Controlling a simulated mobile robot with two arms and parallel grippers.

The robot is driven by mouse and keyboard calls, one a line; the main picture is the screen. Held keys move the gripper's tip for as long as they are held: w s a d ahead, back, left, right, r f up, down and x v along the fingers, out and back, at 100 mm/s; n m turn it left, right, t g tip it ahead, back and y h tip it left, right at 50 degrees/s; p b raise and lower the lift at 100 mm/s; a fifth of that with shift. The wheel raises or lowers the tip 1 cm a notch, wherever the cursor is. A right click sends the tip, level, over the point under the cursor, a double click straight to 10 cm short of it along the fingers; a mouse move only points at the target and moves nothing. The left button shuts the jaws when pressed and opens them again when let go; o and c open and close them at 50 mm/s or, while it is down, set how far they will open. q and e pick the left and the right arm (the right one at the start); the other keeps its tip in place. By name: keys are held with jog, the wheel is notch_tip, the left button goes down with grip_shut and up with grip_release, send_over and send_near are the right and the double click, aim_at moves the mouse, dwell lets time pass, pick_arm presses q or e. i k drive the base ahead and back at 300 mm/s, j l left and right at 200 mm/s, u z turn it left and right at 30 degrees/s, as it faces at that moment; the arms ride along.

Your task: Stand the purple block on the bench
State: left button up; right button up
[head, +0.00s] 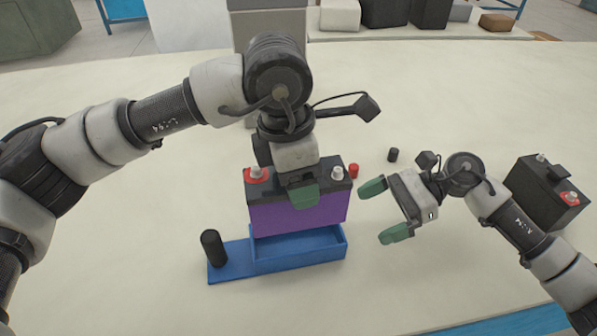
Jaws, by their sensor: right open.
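The purple block (297,215) is a battery with a purple body, a black top and two terminals, one with a red base. It is upright, over the blue tray (300,262), and its lower edge seems to be just above the tray's inside. My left gripper (303,192) comes down on it from above. One green fingertip lies against its front face; the other finger is hidden behind it. The gripper looks shut on the block. My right gripper (385,211) is open and empty, to the right of the block.
A black cylinder (213,248) stands on the tray's left end. A red cap (353,171) and a small black cap (393,155) are behind my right gripper. A black battery (548,192) stands at the right. The bench (120,250) is clear at left and front.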

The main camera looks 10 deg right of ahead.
aim_at(451, 224)
jog(key=k, duration=1.5)
